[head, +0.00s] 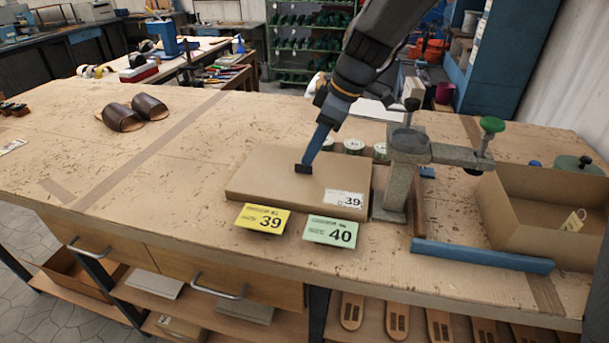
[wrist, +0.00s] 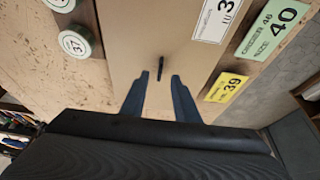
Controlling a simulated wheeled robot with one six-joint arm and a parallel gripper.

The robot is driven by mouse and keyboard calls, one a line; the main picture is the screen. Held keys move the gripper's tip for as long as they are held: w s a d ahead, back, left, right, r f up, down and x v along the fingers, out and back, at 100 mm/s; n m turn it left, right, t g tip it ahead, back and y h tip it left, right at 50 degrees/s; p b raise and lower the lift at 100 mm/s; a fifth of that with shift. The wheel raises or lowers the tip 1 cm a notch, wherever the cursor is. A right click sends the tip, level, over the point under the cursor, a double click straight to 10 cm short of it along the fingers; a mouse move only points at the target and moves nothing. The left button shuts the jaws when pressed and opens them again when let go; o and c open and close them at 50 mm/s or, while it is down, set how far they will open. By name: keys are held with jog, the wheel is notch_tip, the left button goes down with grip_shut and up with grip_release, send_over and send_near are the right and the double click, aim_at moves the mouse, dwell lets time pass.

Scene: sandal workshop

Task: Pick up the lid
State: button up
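The lid (head: 262,172) is a flat brown cardboard piece with a white label reading 39, lying near the middle of the bench. In the wrist view the lid (wrist: 160,35) fills the upper middle and carries a small dark upright tab or slot. My gripper (head: 304,168) reaches down over the lid from behind. In the wrist view my gripper (wrist: 161,76) has its two fingers apart, one on each side of the dark mark, with nothing between them touching. Whether the fingertips touch the lid is hard to tell.
A yellow card 39 (head: 262,219) and a green card 40 (head: 336,231) lie in front of the lid. A grey stand (head: 398,175) with a green knob is close on the right. An open carton (head: 530,235) and a blue bar (head: 482,255) lie further right. Tins (head: 354,146) stand behind.

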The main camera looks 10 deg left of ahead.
aim_at(304, 173)
jog(key=b+x, duration=0.1)
jog(key=x, duration=0.3)
jog(key=shift+f, duration=0.1)
grip_shut()
